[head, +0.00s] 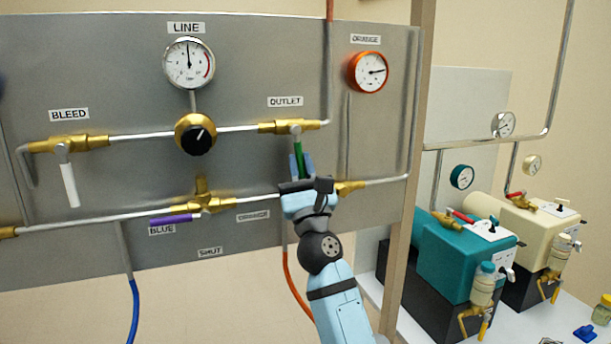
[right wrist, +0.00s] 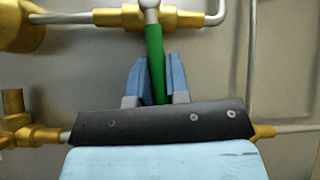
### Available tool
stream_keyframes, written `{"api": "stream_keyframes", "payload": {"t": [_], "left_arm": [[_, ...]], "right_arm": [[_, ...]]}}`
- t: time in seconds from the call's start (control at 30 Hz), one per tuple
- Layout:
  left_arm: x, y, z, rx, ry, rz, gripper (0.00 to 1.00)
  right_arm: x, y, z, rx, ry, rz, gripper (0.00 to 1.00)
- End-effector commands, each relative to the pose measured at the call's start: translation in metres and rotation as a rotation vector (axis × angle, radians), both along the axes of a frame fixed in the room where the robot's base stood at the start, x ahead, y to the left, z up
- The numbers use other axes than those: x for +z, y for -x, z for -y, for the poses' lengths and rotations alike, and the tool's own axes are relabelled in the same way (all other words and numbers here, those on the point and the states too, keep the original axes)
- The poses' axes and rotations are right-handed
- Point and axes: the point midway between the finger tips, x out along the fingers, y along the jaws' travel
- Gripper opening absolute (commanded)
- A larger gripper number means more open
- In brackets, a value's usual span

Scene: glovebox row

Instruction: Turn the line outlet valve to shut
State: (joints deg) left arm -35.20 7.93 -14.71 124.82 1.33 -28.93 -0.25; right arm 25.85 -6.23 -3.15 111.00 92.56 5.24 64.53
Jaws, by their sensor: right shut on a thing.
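The line outlet valve (head: 294,127) is a brass body on the upper pipe under the "OUTLET" label. Its green lever (head: 298,152) hangs down from the valve, nearly straight, across the pipe. In the right wrist view the green lever (right wrist: 154,62) runs down between the blue finger pads. My right gripper (head: 299,165) is shut on the lower part of this lever, which hides the lever's end. It also shows in the right wrist view (right wrist: 158,85). My left gripper is not in view.
The bleed valve (head: 68,145) with a white lever is at the left. A black-and-brass regulator knob (head: 196,135) sits on the same pipe, below the line gauge (head: 189,63). A purple lever (head: 172,219) is on the lower pipe. A post (head: 410,170) stands right of my arm.

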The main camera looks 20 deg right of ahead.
Motion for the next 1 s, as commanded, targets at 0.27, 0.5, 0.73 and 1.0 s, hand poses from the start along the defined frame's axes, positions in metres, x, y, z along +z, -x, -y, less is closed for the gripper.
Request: {"api": "stream_keyframes", "payload": {"t": [0.27, 0.5, 0.73, 1.0], "left_arm": [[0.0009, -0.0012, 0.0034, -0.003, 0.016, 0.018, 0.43], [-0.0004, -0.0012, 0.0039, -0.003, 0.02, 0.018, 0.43], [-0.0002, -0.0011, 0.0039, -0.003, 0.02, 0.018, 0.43], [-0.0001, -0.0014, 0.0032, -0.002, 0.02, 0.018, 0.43]], "right_arm": [[-0.0015, -0.0002, -0.0019, 0.0, -0.119, 0.007, 0.0], [-0.0003, -0.0003, -0.0019, 0.0, -0.154, 0.009, 0.0], [0.0, -0.0002, -0.002, 0.002, -0.157, 0.009, 0.0], [0.0001, -0.0002, -0.0022, 0.002, -0.157, 0.009, 0.41]]}}
